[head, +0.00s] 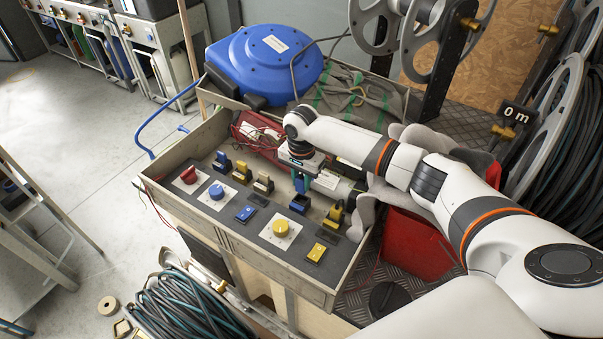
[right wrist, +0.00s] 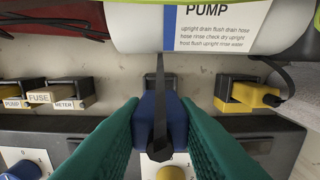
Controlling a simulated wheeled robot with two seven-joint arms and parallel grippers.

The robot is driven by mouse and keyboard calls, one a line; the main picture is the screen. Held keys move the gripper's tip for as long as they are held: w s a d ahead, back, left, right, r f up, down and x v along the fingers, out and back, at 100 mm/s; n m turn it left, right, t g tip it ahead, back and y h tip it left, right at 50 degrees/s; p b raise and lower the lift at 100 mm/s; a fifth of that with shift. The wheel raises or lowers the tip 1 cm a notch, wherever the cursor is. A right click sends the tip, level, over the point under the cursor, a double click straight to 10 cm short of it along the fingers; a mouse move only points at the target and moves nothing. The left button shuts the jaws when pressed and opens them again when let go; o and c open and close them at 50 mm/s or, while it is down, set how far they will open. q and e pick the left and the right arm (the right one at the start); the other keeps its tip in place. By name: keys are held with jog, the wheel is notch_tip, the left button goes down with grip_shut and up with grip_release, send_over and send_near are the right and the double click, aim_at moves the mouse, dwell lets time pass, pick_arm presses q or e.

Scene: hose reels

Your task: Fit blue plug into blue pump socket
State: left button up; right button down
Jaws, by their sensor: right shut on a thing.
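My right gripper (head: 301,182) is over the right half of the control panel, and its green fingers (right wrist: 160,140) are shut on a blue plug (right wrist: 158,122). A dark strap runs over the plug's top. The plug also shows as blue between and below the fingers in the head view (head: 299,186). A dark socket (right wrist: 153,80) is just beyond the plug in the right wrist view, partly hidden by it. A blue and dark holder (head: 300,204) is right below the gripper. I cannot tell whether plug and socket touch. My left gripper is not in view.
Labelled PUMP, FUSE and METER blocks (right wrist: 45,97) are to the left. A white PUMP cylinder (right wrist: 190,25) lies behind. Knobs (head: 281,228) sit in front. A blue hose reel (head: 262,62) stands at the back.

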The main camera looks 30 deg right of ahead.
aim_at(301, 193)
jog(key=shift+f+b, duration=0.3)
jog(key=shift+f, duration=1)
jog(key=shift+p, duration=0.65)
jog(key=shift+p, duration=0.55)
dwell(0.7)
jog(key=shift+p, duration=0.5)
jog(key=shift+f+b, duration=0.45)
jog(key=shift+f, duration=1)
jog(key=c, duration=1.1)
grip_release()
